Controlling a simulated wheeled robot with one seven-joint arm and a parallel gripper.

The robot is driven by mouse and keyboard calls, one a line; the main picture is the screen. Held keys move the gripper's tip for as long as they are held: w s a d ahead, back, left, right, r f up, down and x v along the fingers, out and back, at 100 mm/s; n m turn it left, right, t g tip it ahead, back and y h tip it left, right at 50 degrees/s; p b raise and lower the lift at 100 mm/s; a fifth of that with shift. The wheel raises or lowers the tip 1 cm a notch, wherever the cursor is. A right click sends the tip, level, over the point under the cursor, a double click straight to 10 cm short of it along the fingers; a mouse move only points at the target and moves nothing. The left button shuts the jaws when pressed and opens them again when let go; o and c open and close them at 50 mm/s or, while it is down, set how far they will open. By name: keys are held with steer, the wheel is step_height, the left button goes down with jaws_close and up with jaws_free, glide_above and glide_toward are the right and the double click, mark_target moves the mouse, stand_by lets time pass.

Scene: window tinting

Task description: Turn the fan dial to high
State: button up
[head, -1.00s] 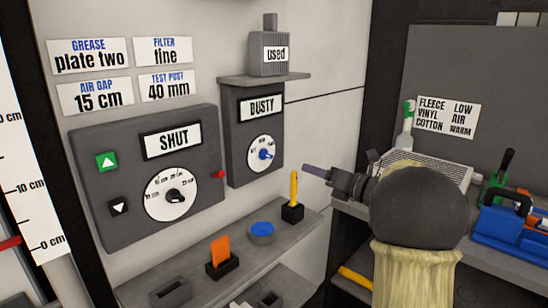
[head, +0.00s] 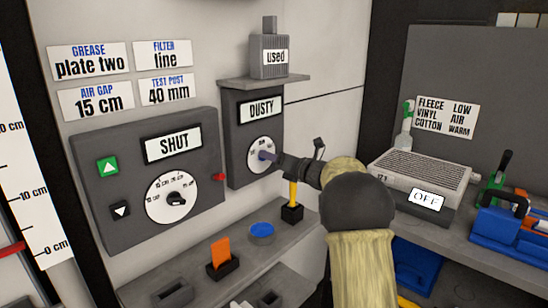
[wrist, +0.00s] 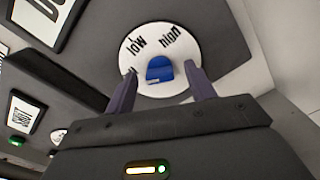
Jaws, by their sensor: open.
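The fan dial is a round white face (head: 258,143) on the dark grey box labelled DUSTY (head: 234,165), on the wall. In the wrist view the white face (wrist: 185,52) reads "low" and what looks like "high" above a blue knob (wrist: 160,70). My gripper (head: 264,157) is at the dial, mostly covering the knob in the head view. In the wrist view my gripper (wrist: 161,76) is open, with one purple-grey finger on each side of the knob. I cannot tell whether the fingers touch it. The knob's exact setting is unclear.
A grey panel labelled SHUT (head: 100,225) with a larger dial is to the left. A red peg (head: 218,177) sticks out between the boxes. Below is a shelf (head: 200,290) with a yellow-handled tool (head: 292,190) and a blue puck (head: 262,230). A box marked OFF (head: 426,202) stands right.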

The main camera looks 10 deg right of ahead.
steer(key=c, duration=1)
steer(key=shift+m, duration=0.3)
steer(key=shift+f+m+p, duration=0.15)
steer(key=shift+m+p, duration=1.9)
steer(key=shift+m, duration=1.85)
steer(key=shift+f+m+p, duration=0.15)
steer(key=shift+m+p, duration=1.9)
steer(key=shift+m, duration=1.85)
steer(key=shift+f+m+p, duration=0.15)
steer(key=shift+m+p, duration=1.9)
steer(key=shift+m, duration=1.85)
